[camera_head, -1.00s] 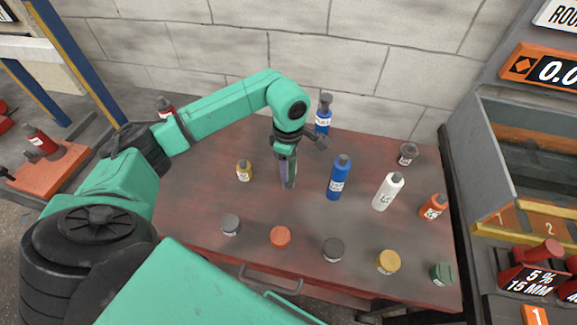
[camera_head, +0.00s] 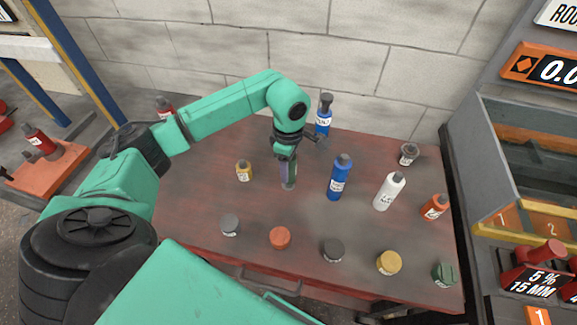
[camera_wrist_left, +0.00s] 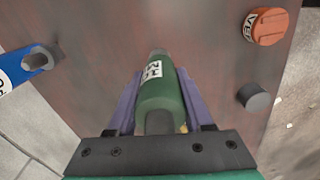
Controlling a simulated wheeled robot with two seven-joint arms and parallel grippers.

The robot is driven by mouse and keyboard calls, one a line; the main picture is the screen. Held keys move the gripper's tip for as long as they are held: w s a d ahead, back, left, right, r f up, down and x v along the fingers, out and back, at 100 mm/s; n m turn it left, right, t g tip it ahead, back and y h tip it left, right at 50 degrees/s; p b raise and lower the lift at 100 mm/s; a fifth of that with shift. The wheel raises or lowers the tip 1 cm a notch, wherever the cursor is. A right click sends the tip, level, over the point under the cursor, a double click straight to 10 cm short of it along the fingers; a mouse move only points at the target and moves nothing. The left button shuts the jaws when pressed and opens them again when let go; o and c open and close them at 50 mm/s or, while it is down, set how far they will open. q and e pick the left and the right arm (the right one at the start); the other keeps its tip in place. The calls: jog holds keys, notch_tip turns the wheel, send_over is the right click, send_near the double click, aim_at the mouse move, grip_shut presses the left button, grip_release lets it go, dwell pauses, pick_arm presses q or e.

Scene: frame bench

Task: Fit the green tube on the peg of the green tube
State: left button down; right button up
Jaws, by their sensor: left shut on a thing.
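The green tube (camera_wrist_left: 163,90), with a white label, lies between the purple fingers of my left gripper (camera_wrist_left: 158,100) in the left wrist view. The gripper is shut on it. In the head view my left gripper (camera_head: 287,168) points down over the middle of the table, and its fingers mostly hide the tube. A short green round piece (camera_head: 443,273) stands at the table's front right corner, well apart from the gripper; I cannot tell whether it is the peg. My right gripper is not in view.
A blue bottle (camera_head: 339,177) stands just right of my left gripper, with a white bottle (camera_head: 389,191) beyond. A yellow bottle (camera_head: 244,171) stands to its left. Short round pieces, grey (camera_head: 230,225), orange (camera_head: 280,237), dark (camera_head: 333,250) and yellow (camera_head: 388,262), line the front.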

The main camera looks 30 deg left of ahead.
pick_arm(q)
jog(key=shift+f+b, duration=1.5)
jog(key=shift+f, duration=0.2)
jog(key=shift+c, duration=1.1)
grip_release()
jog(key=shift+r, duration=0.1)
notch_tip(320, 180, up, 14)
jog(key=shift+r+b, duration=0.25)
jog(key=shift+b, duration=0.1)
jog(key=shift+f, duration=0.1)
